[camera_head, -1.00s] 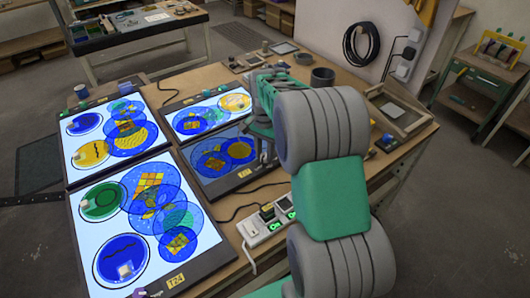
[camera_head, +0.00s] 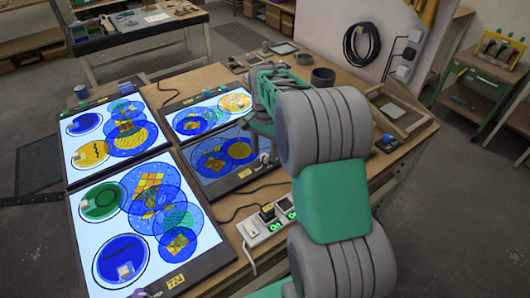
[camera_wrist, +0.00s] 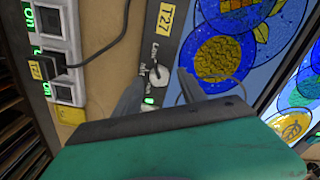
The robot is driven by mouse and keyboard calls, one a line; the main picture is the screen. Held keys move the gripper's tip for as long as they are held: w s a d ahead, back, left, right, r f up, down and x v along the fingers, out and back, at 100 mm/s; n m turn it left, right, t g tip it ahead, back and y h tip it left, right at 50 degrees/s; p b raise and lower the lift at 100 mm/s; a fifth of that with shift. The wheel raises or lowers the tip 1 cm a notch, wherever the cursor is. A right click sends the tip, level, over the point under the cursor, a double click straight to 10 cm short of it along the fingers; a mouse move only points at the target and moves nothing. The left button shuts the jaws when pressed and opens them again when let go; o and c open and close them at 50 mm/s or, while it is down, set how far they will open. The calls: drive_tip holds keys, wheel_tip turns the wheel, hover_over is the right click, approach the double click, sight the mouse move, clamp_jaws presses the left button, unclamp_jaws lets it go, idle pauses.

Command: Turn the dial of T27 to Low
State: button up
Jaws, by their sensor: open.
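The T27 light panel (camera_head: 207,174) lies in the middle of the bench in the head view, dimmer than the other panels. Its yellow T27 label (camera_wrist: 166,18) shows in the wrist view. The pale dial (camera_wrist: 158,76) sits on the panel's dark edge strip, with small lettering beside it and a green light near it. I cannot tell which mark it points to. My gripper (camera_wrist: 161,86) is open, with one finger on each side of the dial in the picture. No contact is visible. In the head view my arm hides most of the gripper.
A white power strip (camera_head: 260,226) with lit green switches and a cable is beside T27. The T24 panel (camera_head: 205,262) and other bright panels with round glass pieces lie left and behind. A dark cup (camera_head: 322,77) and a wooden tray (camera_head: 425,124) stand on the bench's right.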

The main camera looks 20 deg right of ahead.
sight(264, 157)
wheel_tip(264, 157, up, 7)
drive_tip(key=shift+f, duration=0.15)
drive_tip(key=shift+s+a, duration=0.15)
drive_tip(key=shift+a, duration=0.1)
drive_tip(key=s+a+n+t, duration=0.1)
drive_tip(key=s+a+n, duration=0.4)
drive_tip(key=s, duration=0.4)
drive_tip(key=s+a+n+t, duration=0.2)
drive_tip(key=s+a+n, duration=0.3)
drive_tip(key=s, duration=0.5)
drive_tip(key=shift+a+f+n, duration=0.25)
drive_tip(key=shift+a+n, duration=0.05)
drive_tip(key=shift+n, duration=0.2)
